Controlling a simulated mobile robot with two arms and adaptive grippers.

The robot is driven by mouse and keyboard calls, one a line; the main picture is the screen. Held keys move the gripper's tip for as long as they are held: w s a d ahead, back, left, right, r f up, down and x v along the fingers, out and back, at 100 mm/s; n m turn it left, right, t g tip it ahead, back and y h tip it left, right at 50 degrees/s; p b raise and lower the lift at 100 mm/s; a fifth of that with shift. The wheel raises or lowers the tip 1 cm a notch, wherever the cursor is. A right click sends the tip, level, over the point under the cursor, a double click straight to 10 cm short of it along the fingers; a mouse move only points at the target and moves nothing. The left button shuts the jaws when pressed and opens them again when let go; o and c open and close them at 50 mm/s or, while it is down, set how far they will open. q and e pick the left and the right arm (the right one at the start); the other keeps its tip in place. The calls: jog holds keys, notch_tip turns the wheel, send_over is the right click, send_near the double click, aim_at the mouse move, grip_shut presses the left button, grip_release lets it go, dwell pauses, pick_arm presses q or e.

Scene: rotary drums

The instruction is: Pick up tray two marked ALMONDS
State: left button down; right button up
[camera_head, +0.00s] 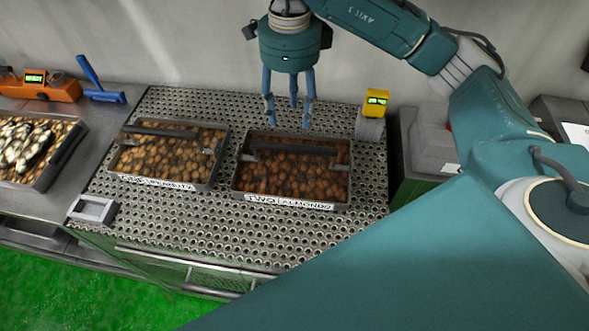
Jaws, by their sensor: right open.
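The tray marked TWO ALMONDS (290,203) sits on the perforated metal table top, right of its middle. It is a dark metal tray full of brown almonds, with a dark bar handle (290,149) across its upper part. My right gripper (288,122) hangs above the back edge of this tray, fingers pointing down, open and empty. It looks apart from the handle, though its exact height is hard to tell. My left gripper is not in view.
A second nut tray (160,182) stands just left of the almonds tray. A yellow display unit (376,102) stands at the back right. A grey block (93,208) lies at the front left. An orange device (40,88) and blue-handled tool (103,95) are further left.

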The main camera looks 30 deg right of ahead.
notch_tip(320, 180, down, 2)
jog(key=f+b, duration=0.1)
jog(key=p, duration=0.1)
send_over(293, 147)
jog(key=f, duration=0.4)
jog(key=shift+s+a+f, duration=0.15)
jog(key=shift+a+f, duration=0.05)
jog(key=shift+f+p, duration=0.5)
jog(key=shift+f, duration=0.1)
jog(key=f, duration=0.1)
jog(key=f+p, duration=0.2)
jog(key=shift+d+f, duration=0.25)
jog(key=shift+f, duration=0.55)
grip_shut()
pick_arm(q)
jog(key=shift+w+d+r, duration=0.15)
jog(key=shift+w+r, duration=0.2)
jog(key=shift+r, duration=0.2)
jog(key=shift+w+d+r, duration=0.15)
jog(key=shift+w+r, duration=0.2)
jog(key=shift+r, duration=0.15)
pick_arm(e)
jog(key=shift+r, duration=0.1)
